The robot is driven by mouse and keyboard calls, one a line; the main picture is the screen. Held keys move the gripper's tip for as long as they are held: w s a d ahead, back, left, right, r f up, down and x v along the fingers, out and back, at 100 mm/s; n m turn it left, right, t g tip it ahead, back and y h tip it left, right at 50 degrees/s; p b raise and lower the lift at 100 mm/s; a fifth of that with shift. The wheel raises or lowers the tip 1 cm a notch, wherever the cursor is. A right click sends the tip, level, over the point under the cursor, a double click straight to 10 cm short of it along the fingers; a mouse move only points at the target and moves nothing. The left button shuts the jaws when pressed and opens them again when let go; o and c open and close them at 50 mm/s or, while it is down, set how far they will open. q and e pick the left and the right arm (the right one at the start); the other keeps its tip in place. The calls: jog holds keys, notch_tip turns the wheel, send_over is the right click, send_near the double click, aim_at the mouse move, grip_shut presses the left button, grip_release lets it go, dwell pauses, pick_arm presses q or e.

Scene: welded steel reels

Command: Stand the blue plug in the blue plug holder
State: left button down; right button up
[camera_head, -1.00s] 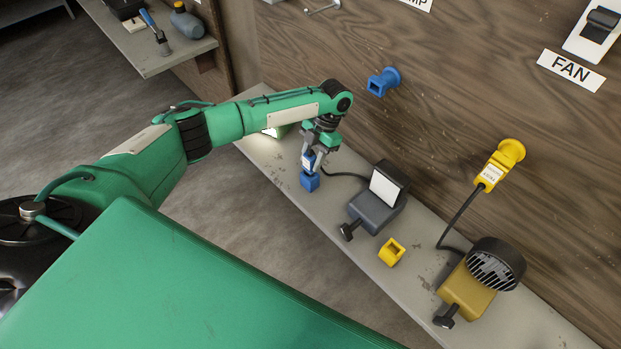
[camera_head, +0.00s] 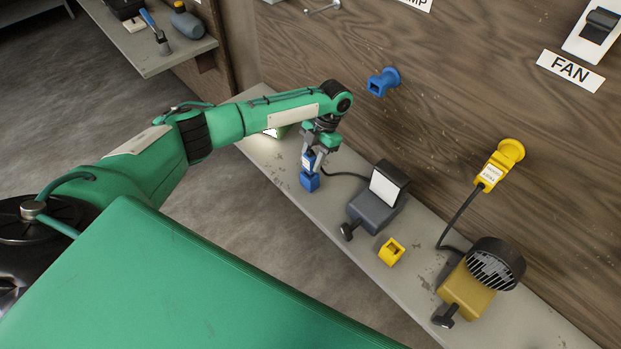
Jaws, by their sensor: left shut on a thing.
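The blue plug (camera_head: 308,162) is held upright by my left gripper (camera_head: 314,152), which is shut on it. Directly under the plug is the blue plug holder (camera_head: 310,182), a small blue block on the grey shelf. The plug's lower end meets or overlaps the top of the holder; I cannot tell how deep it sits. A dark cord (camera_head: 345,175) runs from the plug to the grey lamp (camera_head: 377,209). The blue wall socket (camera_head: 383,81) is empty. My right gripper is not in view.
On the shelf (camera_head: 405,282) stand an empty yellow holder (camera_head: 391,251) and a yellow fan (camera_head: 470,289). The fan's yellow plug (camera_head: 491,172) is in the yellow wall socket (camera_head: 512,150). A side shelf with tools (camera_head: 150,55) is at the upper left.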

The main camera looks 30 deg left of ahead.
pick_arm(q)
jog(key=shift+f+b, duration=0.8)
jog(key=shift+f, duration=0.45)
dwell(0.3)
jog(key=c, duration=0.8)
grip_release()
jog(key=shift+r, duration=0.1)
jog(key=shift+r+p, duration=3.5)
jog(key=shift+r, duration=0.95)
